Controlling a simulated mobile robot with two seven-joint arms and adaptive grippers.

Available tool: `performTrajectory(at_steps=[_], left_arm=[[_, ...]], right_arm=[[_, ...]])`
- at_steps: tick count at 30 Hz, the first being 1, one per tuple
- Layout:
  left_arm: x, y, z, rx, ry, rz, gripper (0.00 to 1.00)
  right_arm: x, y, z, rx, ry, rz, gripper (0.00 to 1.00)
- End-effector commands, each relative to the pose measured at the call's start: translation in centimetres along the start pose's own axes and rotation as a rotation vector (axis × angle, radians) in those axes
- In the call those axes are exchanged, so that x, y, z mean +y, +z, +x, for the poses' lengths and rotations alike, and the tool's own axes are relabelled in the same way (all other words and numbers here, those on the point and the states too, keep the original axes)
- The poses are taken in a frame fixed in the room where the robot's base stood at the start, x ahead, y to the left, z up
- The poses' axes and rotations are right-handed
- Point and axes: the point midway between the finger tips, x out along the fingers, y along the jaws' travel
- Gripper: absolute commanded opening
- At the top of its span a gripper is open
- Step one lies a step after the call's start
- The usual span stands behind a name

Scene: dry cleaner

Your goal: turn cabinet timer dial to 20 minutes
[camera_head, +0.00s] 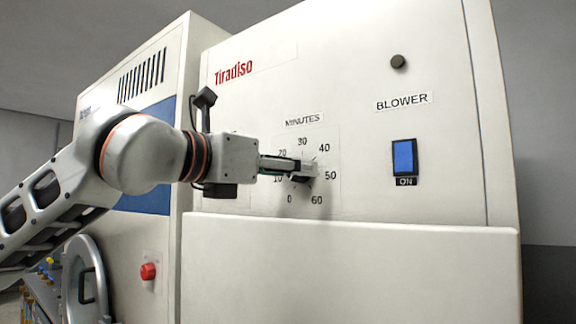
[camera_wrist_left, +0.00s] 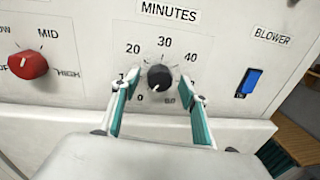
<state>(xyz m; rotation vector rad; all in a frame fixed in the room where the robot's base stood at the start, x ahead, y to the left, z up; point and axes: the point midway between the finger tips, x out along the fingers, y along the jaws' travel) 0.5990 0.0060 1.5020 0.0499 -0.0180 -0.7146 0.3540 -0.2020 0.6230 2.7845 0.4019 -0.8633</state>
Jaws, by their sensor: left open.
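The black round timer dial (camera_wrist_left: 158,77) sits on the white cabinet front under the MINUTES label (camera_wrist_left: 169,13), with numbers from 0 to 60 around it. A small pale mark on its lower left edge seems to point toward 0. My left gripper (camera_wrist_left: 163,86) is open, with one finger on each side of the dial and visible space between the fingers and the knob. In the head view my left gripper (camera_head: 303,172) reaches the panel from the left and hides most of the dial (camera_head: 309,163), along with part of the scale. My right gripper is not in view.
A blue blower switch (camera_head: 404,157) is right of the dial, and a round dark button (camera_head: 398,61) is above it. A red knob (camera_wrist_left: 28,65) is to the left in the wrist view. A protruding white panel (camera_head: 350,270) lies below the dial.

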Motion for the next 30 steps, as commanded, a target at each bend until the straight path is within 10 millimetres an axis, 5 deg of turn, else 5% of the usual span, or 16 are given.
performTrajectory(at_steps=[8,13,30], left_arm=[[0.02,-0.06,0.28,0.0,0.0,0.0,0.44],[0.02,-0.06,0.27,0.0,0.0,0.0,0.06],[0.03,-0.03,0.27,0.012,0.0,0.132,0.06]], right_arm=[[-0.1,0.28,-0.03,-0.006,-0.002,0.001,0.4],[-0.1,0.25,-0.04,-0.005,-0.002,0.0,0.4],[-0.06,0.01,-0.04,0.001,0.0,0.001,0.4]])
